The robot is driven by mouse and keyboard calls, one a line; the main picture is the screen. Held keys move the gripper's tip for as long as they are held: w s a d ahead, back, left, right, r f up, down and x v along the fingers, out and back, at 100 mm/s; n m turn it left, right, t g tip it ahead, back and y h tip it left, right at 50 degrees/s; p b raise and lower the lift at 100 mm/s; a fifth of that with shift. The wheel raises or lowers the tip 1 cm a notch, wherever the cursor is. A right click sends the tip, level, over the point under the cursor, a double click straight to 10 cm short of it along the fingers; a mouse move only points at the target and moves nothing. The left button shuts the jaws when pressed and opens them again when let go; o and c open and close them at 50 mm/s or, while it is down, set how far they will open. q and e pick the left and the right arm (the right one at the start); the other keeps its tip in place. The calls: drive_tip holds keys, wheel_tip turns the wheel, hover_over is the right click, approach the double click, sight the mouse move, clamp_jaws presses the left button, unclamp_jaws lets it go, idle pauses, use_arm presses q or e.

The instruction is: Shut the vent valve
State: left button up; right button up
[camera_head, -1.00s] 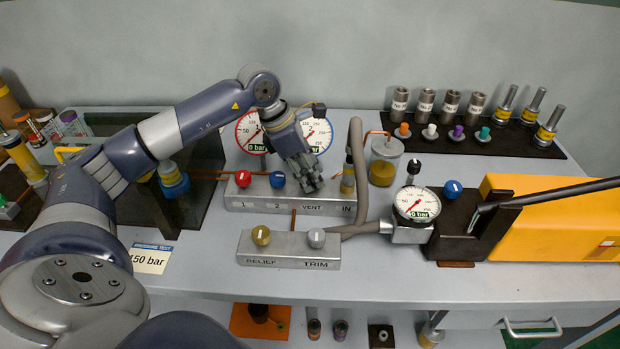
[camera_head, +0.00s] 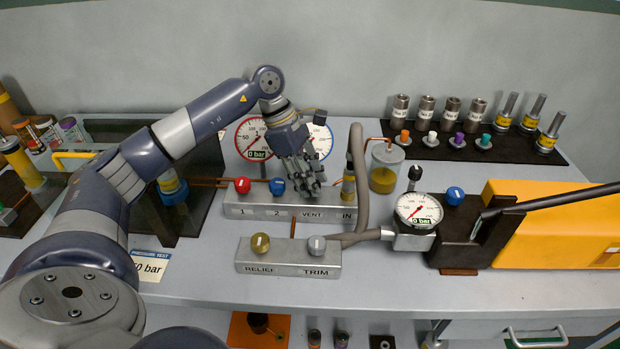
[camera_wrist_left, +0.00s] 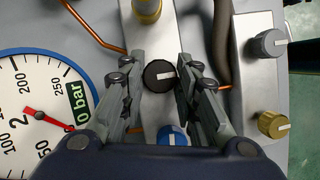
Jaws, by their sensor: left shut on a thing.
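The vent valve's black knob (camera_wrist_left: 159,76) has a white pointer line and sits on the silver valve block between the blue knob and a brass fitting. In the head view my left gripper (camera_head: 314,189) reaches down from above over the VENT label (camera_head: 312,216) and hides the knob. In the left wrist view the gripper's two fingers (camera_wrist_left: 158,80) stand on either side of the black knob, and the gripper is shut on it. The knob's white line points right in that view. My right gripper is not in view.
The valve block (camera_head: 240,212) also carries a red knob (camera_head: 242,185) and a blue knob (camera_head: 277,185). A relief and trim block (camera_head: 290,258) stands in front. Two dial gauges stand behind; the red-rimmed one (camera_head: 253,138) reads 0 bar. A grey hose (camera_head: 361,180) rises close on the right.

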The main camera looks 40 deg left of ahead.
use_arm(q)
drive_tip(key=o, duration=1.1)
drive_tip(key=shift+c, duration=0.2)
drive_tip(key=shift+r, duration=0.1)
drive_tip(key=v, duration=1.2)
drive_tip(key=shift+a, duration=0.1)
